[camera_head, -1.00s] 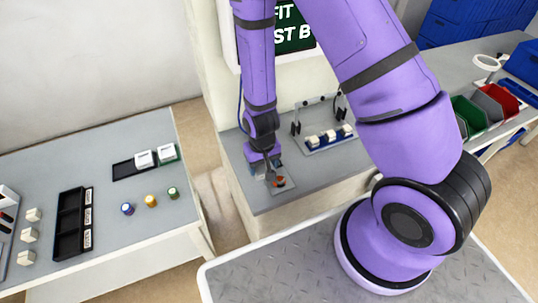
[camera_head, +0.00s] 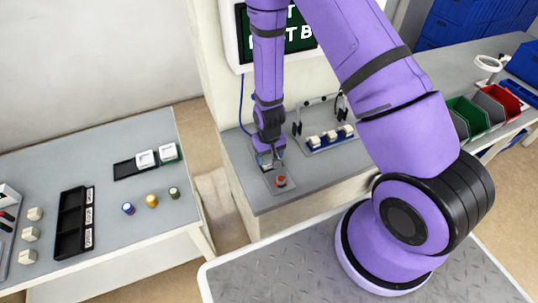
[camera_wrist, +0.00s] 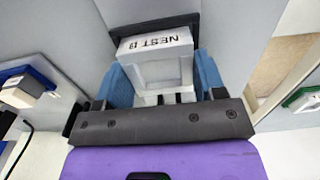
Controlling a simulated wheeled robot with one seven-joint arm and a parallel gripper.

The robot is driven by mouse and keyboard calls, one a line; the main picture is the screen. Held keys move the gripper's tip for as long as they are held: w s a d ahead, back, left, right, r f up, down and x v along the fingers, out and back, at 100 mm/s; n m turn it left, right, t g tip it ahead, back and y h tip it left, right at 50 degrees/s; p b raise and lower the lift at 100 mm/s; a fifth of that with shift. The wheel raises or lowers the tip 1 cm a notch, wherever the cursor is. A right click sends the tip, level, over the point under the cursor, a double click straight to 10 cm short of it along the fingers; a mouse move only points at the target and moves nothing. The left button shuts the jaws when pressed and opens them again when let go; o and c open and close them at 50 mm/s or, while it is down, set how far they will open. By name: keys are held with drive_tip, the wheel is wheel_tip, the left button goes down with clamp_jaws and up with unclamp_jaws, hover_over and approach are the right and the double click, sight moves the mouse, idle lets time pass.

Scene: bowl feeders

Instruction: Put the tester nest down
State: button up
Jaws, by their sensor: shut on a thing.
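A plate with a red button (camera_head: 281,181) lies just in front of my gripper. A blue-based fixture (camera_head: 329,138) with white blocks stands to the right. A gap separates table and bench.

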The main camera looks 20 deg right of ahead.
drive_tip(key=shift+f, duration=0.15)
drive_tip(key=o, duration=1)
wheel_tip(320, 180, up, 13)
wheel_tip(320, 180, up, 12)
drive_tip(key=t, duration=0.1)
hover_over(269, 158)
drive_tip(key=d, duration=0.1)
drive_tip(key=s+d+r+t, duration=0.2)
drive_tip(key=s+r, duration=0.2)
drive_tip(key=r, duration=0.6)
drive_tip(key=s+d+r+t, duration=0.1)
drive_tip(key=s+d+r, duration=0.1)
drive_tip(key=s+r, duration=0.5)
drive_tip(key=s+d+r+t, duration=0.1)
drive_tip(key=s+d+r, duration=0.1)
drive_tip(key=s+r, duration=0.6)
drive_tip(key=shift+s, duration=1.05)
